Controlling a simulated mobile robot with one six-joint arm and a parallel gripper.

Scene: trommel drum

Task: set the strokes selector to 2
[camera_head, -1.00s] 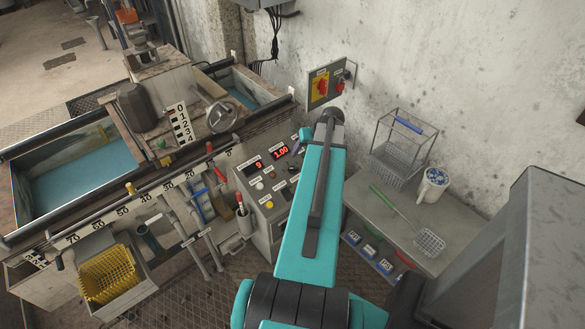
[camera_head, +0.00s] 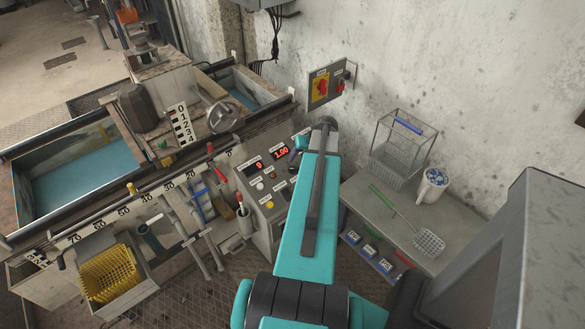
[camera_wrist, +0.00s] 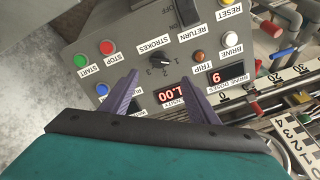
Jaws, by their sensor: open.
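The strokes selector (camera_wrist: 161,60) is a small dark knob on the grey control panel (camera_wrist: 98,27). In the wrist view the panel appears upside down, with the STROKES label above the knob and small numerals around it. Which numeral the knob points at is too small to tell. My gripper (camera_wrist: 160,84) is open and empty, its two purple fingers apart on either side of the view below the knob. No contact with the knob shows.
Close to the selector are the green start button (camera_wrist: 80,61), the red stop button (camera_wrist: 106,46), a lit display (camera_wrist: 172,96) and the trip lamp (camera_wrist: 198,56). A bench (camera_head: 365,198) with a wire basket (camera_head: 395,155) and a mug (camera_head: 432,186) stands right of my arm.

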